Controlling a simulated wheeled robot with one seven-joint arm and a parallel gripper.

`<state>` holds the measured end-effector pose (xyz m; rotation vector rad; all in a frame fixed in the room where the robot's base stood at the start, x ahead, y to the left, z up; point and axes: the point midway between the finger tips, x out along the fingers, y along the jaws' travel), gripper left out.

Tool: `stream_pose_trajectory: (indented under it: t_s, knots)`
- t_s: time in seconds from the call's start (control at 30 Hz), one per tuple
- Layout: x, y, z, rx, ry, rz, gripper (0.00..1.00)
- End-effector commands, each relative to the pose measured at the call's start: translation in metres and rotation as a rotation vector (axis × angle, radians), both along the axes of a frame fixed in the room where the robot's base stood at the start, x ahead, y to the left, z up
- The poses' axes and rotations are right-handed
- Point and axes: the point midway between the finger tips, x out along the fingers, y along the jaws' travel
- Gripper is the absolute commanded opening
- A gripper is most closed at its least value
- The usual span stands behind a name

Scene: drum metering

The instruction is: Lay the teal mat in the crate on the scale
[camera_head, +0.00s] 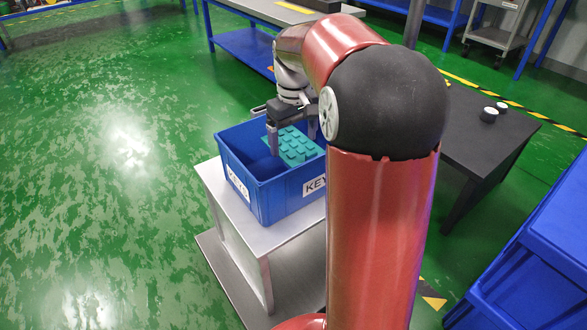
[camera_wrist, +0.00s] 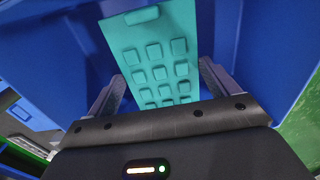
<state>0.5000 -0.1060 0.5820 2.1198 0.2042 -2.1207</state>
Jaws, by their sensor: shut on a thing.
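The teal mat (camera_head: 293,147) has raised square pads and shows inside the blue crate (camera_head: 268,197), which stands on a grey-topped scale stand (camera_head: 233,203). In the wrist view the mat (camera_wrist: 157,52) runs between the two fingers, with blue crate walls (camera_wrist: 63,72) around it. My gripper (camera_head: 292,145) is down in the crate opening and is shut on the mat; it also shows in the wrist view (camera_wrist: 158,90). I cannot tell whether the mat touches the crate floor. My arm hides the crate's right side.
A dark table (camera_head: 485,128) with two small white-topped items (camera_head: 489,114) stands to the right. Stacked blue bins (camera_head: 540,255) are at the lower right. A bench with a blue shelf (camera_head: 245,44) is behind the crate. The green floor at left is clear.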

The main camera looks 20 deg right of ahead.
Motion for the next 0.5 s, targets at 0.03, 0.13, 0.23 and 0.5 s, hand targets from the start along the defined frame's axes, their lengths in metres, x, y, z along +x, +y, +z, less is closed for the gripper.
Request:
stream_pose_trajectory:
  t_s: [0.03, 0.13, 0.23, 0.5]
  knots:
    - [0.0, 0.0, -0.015, 0.0, 0.003, 0.0, 0.61]
    - [0.0, 0.0, -0.031, 0.001, 0.002, -0.001, 0.61]
    - [0.0, 0.0, -0.04, 0.0, 0.001, -0.001, 0.61]
    - [0.0, 0.0, -0.068, 0.0, 0.002, -0.001, 0.61]
